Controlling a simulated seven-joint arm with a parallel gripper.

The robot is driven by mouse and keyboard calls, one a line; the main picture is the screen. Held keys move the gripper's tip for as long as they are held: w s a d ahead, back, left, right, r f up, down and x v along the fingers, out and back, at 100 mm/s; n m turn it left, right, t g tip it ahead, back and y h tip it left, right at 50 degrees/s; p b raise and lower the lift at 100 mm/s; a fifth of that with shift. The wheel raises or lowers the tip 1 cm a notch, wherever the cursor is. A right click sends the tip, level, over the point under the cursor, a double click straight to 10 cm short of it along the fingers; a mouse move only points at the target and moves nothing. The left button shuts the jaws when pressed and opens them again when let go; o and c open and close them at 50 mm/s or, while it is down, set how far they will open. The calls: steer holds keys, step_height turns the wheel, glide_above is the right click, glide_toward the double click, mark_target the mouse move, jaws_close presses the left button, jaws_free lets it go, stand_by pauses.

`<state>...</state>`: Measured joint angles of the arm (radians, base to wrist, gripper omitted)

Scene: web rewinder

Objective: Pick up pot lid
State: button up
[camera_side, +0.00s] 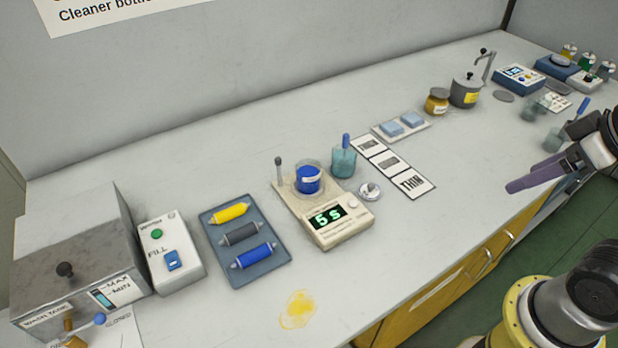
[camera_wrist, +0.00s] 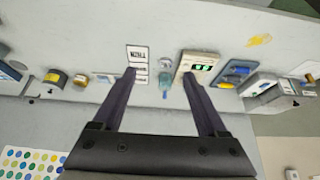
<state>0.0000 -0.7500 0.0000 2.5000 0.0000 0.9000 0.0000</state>
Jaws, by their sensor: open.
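A grey metal pot (camera_side: 465,94) with a yellow label stands at the back of the bench in the side view. Its grey lid (camera_side: 469,80) with a dark knob appears to sit on top. In the wrist view a grey pot shape (camera_wrist: 40,90) is at the left, too small to make out the lid. My gripper (camera_side: 528,169) is at the right of the side view, in front of the pot and apart from it. In the wrist view my gripper (camera_wrist: 159,74) has its fingers spread, with nothing held.
A yellow jar (camera_side: 437,103) stands close left of the pot, and a bent tap-like post (camera_side: 487,68) rises behind it. A flat grey disc (camera_side: 504,97) lies to its right. A glass with a blue handle (camera_side: 344,160) and a scale (camera_side: 341,222) stand further left. The front centre is mostly clear.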

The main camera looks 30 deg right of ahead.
steer(key=c, duration=0.3)
